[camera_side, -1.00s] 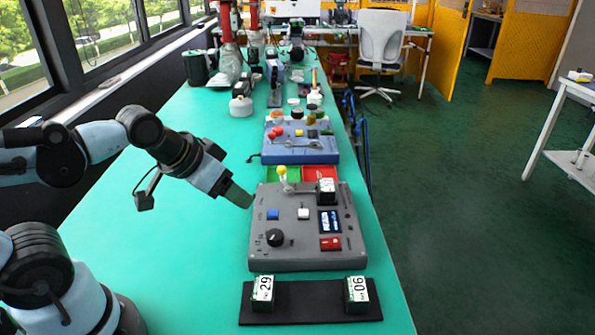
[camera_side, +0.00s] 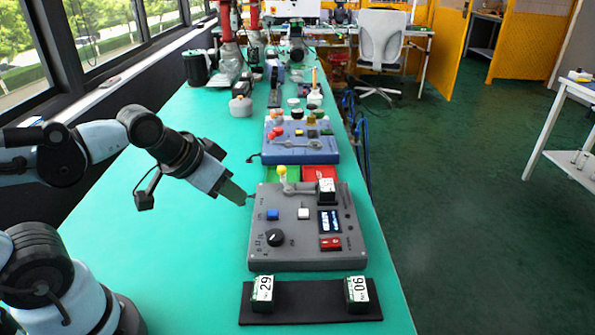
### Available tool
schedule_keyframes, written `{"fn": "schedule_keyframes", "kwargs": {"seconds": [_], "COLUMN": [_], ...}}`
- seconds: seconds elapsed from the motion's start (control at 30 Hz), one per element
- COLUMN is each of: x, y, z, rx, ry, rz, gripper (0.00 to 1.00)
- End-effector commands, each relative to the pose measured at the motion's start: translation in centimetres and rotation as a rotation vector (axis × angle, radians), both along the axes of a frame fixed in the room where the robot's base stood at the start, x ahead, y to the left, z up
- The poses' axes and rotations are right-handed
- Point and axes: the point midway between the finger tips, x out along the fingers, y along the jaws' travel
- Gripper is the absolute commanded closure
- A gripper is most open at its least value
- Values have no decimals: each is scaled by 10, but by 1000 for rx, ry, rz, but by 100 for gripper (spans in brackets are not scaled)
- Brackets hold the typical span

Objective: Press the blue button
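A black plate (camera_side: 310,312) lies in front. The green table (camera_side: 170,240) is clear at left.

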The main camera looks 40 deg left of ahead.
Motion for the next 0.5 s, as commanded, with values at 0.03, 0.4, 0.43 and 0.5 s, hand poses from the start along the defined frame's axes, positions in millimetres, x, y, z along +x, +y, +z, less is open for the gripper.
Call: {"fn": "schedule_keyframes", "kwargs": {"seconds": [0.03,0.4,0.43,0.5], "x": [0,0,0,0], "y": [0,0,0,0], "z": [0,0,0,0], "rx": [0,0,0,0], "ry": [0,0,0,0], "rz": [0,0,0,0], "gripper": [80,100,100,100]}}
